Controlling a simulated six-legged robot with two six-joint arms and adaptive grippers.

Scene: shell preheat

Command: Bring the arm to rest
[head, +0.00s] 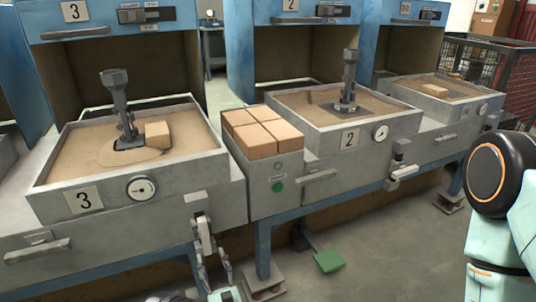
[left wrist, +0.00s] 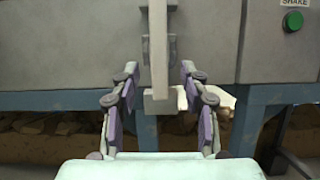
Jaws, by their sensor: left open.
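My left gripper (head: 212,262) is low in the head view, in front of the station marked 3. In the left wrist view my left gripper (left wrist: 160,78) is open, its two fingers apart and nothing clamped between them. A pale upright lever (left wrist: 159,45) shows between the fingers, with a gap on each side; I cannot tell how far in front of them it is. In the head view this lever (head: 205,235) hangs on the grey front of station 3, just above the gripper. My right gripper is not in view.
Sand box 3 (head: 87,200) and sand box 2 (head: 347,139) each hold sand and an upright metal tool. Tan blocks (head: 262,140) sit between them. A green pedal (head: 328,261) is on the floor. A wire cage (head: 482,65) stands at the back right.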

